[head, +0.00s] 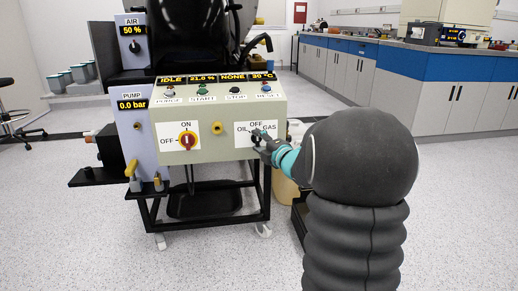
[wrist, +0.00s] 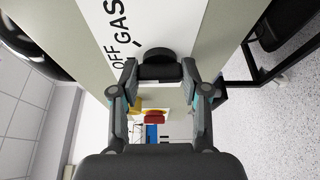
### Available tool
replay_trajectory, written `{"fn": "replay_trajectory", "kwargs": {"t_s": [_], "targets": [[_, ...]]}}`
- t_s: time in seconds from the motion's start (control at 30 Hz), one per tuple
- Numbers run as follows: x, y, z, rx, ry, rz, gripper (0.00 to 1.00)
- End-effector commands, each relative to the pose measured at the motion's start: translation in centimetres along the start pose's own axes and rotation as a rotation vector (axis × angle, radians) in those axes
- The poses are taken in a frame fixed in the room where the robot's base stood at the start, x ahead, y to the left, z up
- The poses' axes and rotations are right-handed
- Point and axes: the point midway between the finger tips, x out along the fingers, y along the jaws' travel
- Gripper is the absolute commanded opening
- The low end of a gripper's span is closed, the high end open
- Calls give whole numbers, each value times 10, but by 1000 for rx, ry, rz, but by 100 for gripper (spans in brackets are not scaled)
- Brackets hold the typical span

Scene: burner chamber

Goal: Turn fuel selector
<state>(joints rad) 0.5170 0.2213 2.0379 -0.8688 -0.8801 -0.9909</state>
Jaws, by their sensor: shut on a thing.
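The fuel selector (head: 256,138) is a small black knob on a white plate at the right of the cream control panel (head: 222,137). Its plate reads OIL, OFF and GAS. My gripper (head: 266,147) reaches it from the lower right and hides part of it. In the wrist view the black knob (wrist: 157,56) sits between my two fingertips (wrist: 160,74), which are shut on it. The OFF and GAS lettering shows beside it, turned sideways; OIL is out of that view. I cannot tell which label the knob points at.
Displays read IDLE, 21.0 %, NONE and a temperature above several buttons. A pale container (head: 286,189) stands behind my arm. The floor right is open.

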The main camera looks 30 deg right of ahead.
Motion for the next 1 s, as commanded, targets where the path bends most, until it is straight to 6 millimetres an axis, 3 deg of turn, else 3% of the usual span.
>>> {"fn": "replay_trajectory", "kwargs": {"t_s": [0.63, 0.67, 0.73, 1.0], "targets": [[0, -1, 1, 53, -3, 19, 11], [0, -1, 1, 53, -3, 19, 51], [0, -1, 1, 52, -2, 19, 68], [0, 0, -1, 51, 0, 20, 71]]}}
